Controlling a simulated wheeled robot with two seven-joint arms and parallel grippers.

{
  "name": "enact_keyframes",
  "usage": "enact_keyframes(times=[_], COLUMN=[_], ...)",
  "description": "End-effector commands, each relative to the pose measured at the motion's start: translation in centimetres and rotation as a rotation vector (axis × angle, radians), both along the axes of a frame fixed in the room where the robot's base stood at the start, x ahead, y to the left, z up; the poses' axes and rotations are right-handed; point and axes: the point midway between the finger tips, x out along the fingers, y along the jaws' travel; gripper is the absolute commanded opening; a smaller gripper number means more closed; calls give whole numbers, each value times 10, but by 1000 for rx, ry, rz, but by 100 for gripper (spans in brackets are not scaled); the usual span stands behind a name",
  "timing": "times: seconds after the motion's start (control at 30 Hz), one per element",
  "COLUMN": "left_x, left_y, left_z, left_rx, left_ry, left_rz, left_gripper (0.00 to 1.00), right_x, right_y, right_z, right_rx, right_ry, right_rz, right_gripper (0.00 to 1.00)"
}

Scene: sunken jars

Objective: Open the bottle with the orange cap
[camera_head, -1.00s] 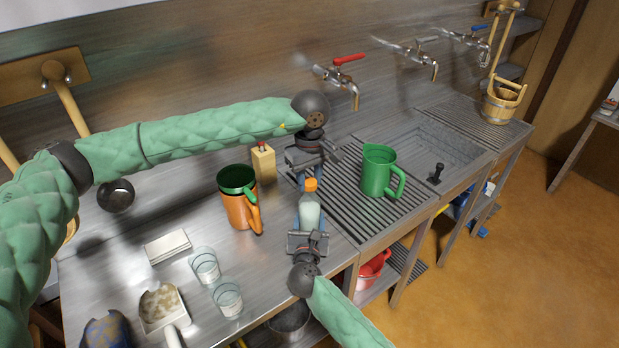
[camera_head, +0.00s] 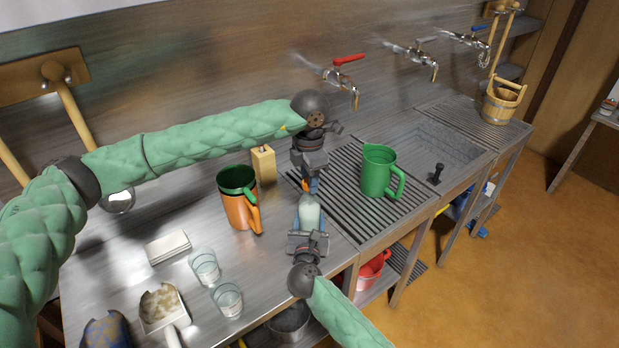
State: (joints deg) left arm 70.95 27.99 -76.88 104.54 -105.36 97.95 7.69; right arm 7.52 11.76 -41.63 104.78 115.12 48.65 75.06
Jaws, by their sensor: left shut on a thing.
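The bottle (camera_head: 309,212) has a pale, clear-looking body and stands out near the front edge of the counter, by the ribbed drainboard. Its orange cap (camera_head: 312,184) is mostly hidden by my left gripper (camera_head: 310,183), which reaches down from above and is shut on the cap. My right gripper (camera_head: 308,232) comes from the front and is shut around the lower body of the bottle. The bottle's base is hidden. I cannot tell if the cap has turned or come loose.
A green pitcher (camera_head: 378,172) stands on the drainboard (camera_head: 345,208) to the right. Two glasses (camera_head: 206,267) stand at front left. A basin (camera_head: 445,146) lies at right.

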Motion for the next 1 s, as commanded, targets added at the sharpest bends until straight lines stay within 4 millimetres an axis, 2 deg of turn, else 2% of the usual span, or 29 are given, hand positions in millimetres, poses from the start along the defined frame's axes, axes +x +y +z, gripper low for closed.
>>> enact_keyframes(times=[1.0], left_x=[1], left_y=[0], left_z=[1], left_rx=[-1], left_ry=[-2], left_rz=[1477], left_gripper=[6], right_x=[-1], right_y=[1], right_z=[0], right_rx=[0], right_ry=[0], right_rz=[1], right_gripper=[0])
